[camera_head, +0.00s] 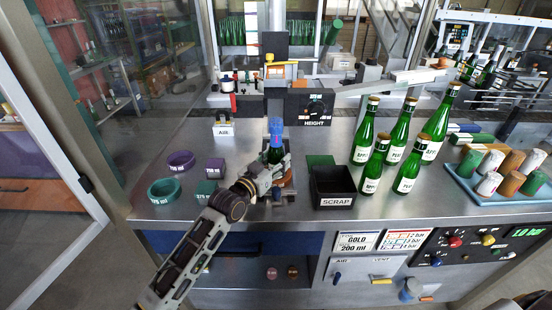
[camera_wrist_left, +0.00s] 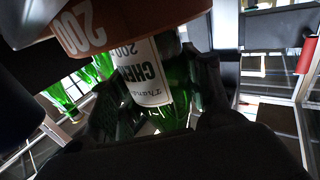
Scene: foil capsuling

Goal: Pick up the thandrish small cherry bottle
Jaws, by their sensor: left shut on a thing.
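The small cherry bottle (camera_head: 275,156) is green with a blue top (camera_head: 275,132) and stands upright at the station below the height dial. In the left wrist view its white label (camera_wrist_left: 150,80) shows part of "Thandrish", "CHER" and "200", upside down. My left gripper (camera_head: 274,172) comes in from the lower left and is shut around the bottle's body. In the left wrist view the dark fingers (camera_wrist_left: 155,110) lie on both sides of the green glass. The bottle's base is hidden by the gripper. My right gripper is not in view.
A black scrap bin (camera_head: 333,182) and several green bottles (camera_head: 397,140) stand to the right. A blue tray (camera_head: 475,188) holds coloured cylinders. Purple and teal rings (camera_head: 166,191) lie left. The height dial (camera_head: 316,107) is behind. A brown piece marked 200 (camera_wrist_left: 85,30) is close in the wrist view.

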